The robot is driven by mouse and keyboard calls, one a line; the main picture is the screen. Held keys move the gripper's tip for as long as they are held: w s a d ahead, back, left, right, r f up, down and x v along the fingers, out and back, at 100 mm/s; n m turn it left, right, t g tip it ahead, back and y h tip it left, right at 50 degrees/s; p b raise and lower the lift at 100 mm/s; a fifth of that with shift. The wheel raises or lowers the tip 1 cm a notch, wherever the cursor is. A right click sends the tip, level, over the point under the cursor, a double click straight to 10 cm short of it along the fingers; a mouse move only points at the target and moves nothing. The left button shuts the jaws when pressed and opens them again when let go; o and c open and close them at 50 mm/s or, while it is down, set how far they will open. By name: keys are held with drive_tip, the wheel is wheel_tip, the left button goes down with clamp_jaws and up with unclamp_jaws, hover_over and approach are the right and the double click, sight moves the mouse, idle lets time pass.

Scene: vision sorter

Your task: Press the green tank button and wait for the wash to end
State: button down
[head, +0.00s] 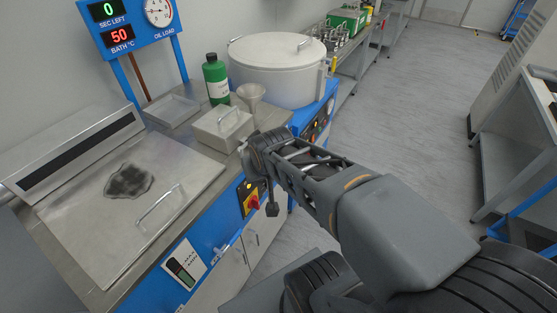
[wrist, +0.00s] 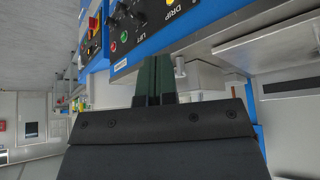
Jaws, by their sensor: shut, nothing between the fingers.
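My gripper (wrist: 155,80) is shut and empty, its two dark fingers side by side in the wrist view. In the head view its tip (head: 272,209) is in front of the blue front of the wash bench, right of a red and yellow switch. In the wrist view a blue control panel (wrist: 122,66) lies beyond the fingers, with a green button (wrist: 113,47) and a red button (wrist: 125,36) beside knobs marked LIFT and DRIP. The fingertips appear apart from the green button. I cannot read a tank label. The display (head: 109,11) shows 0 seconds left.
A flat lid (head: 85,235) with a handle covers the left of the bench. A round tank (head: 277,72) is further back.

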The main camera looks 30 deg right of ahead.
drive_tip(key=w+d+f+m+t+h+b, duration=0.1)
drive_tip(key=w+d+f+m+t+b, duration=0.1)
drive_tip(key=d+f+b, duration=0.4)
drive_tip(key=w+d+f+m+t+h+b, duration=0.2)
drive_tip(key=d+f+t+b, duration=0.4)
drive_tip(key=d, duration=0.3)
drive_tip(key=w+d+f+m+t+h+b, duration=0.1)
drive_tip(key=w+d+f+m+t+b, duration=0.2)
drive_tip(key=d+f+m+t+b, duration=0.1)
drive_tip(key=d+f+t+b, duration=0.1)
drive_tip(key=d+f+b, duration=0.1)
drive_tip(key=d+b, duration=0.1)
drive_tip(key=shift+w+d+f+m+h, duration=0.2)
drive_tip(key=shift+w+f+m+h, duration=0.1)
drive_tip(key=shift+f+m+h, duration=0.1)
drive_tip(key=shift+w+r, duration=0.1)
drive_tip(key=shift+w, duration=0.05)
drive_tip(key=w+a+b, duration=0.1)
drive_tip(key=w+a, duration=0.3)
drive_tip(key=w, duration=0.3)
drive_tip(key=shift+w, duration=0.3)
